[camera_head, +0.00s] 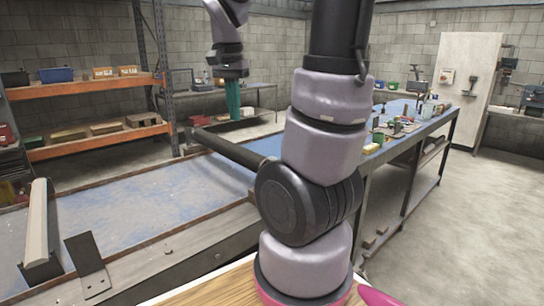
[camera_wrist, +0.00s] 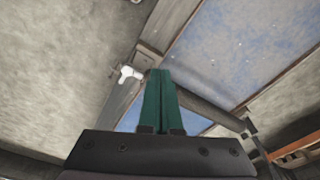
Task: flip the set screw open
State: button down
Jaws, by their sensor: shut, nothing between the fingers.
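A small white lever-shaped piece (camera_wrist: 126,74), which looks like the set screw, shows in the wrist view at the table's edge rail, just left of my fingertips. I cannot pick it out in the head view, where my arm covers that area. A dark round tube (camera_head: 228,148) lies across the blue table; it also shows in the wrist view (camera_wrist: 210,112), running right from behind my fingers. My gripper (camera_head: 233,112) points down above the far side of the table with its green fingers together and empty. In the wrist view its fingertips (camera_wrist: 159,72) appear beside the white piece, apart from it.
The blue-topped table (camera_head: 130,205) has raised edge rails. A long pale bar (camera_head: 37,222) and a dark plate (camera_head: 86,258) are at its near left. An orange shelf rack (camera_head: 95,145) stands behind. A cluttered workbench (camera_head: 425,125) stands to the right.

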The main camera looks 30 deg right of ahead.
jog(key=w+d+f+m+g+h, duration=0.4)
jog(key=w+d+f+m+g, duration=0.1)
jog(key=d+f, duration=0.3)
jog(key=shift+w+d+f+m+g+h, duration=0.2)
jog(key=shift+w+d+m+g+h, duration=0.15)
jog(key=shift+w+m, duration=0.4)
jog(key=shift+s, duration=0.15)
jog(key=x, duration=1)
jog(key=shift+a, duration=0.1)
